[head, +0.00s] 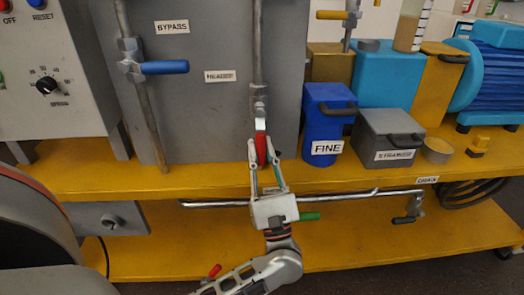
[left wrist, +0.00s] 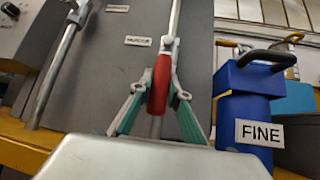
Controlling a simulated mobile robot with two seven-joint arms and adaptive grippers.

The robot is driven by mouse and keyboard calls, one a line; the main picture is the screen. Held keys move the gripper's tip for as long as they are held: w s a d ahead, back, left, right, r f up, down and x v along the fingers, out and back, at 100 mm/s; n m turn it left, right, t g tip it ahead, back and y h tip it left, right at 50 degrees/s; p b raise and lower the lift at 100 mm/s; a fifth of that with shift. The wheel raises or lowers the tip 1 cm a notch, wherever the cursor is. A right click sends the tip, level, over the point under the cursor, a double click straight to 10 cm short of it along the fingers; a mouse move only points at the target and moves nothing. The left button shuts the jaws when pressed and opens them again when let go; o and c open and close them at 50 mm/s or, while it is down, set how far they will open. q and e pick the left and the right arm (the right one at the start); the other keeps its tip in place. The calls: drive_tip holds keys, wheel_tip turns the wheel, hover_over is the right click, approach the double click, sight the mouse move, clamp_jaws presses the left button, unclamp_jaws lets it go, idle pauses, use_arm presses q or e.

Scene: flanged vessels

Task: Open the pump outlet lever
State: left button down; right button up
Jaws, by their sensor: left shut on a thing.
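A red lever (head: 261,150) sits on a valve on the vertical grey pipe (head: 257,60) in front of the grey panel. It points down, roughly in line with the pipe. In the left wrist view the red lever (left wrist: 161,82) stands between the two green-padded fingers. My left gripper (head: 262,168) comes from below and is shut on the red lever; it also shows in the left wrist view (left wrist: 159,98). No sign near this valve clearly reads pump outlet. My right gripper is not in view.
A blue lever (head: 165,67) on another pipe points right, left of my gripper. A blue FINE box (head: 327,115) and a grey strainer box (head: 386,135) stand close on the right. A horizontal pipe (head: 345,196) with a green lever (head: 309,216) runs below the yellow shelf edge.

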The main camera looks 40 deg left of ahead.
sight(262, 111)
use_arm(q)
drive_tip(key=c, duration=1.9)
unclamp_jaws()
drive_tip(key=shift+r, duration=0.1)
wheel_tip(262, 111, up, 10)
drive_tip(key=shift+f, duration=0.1)
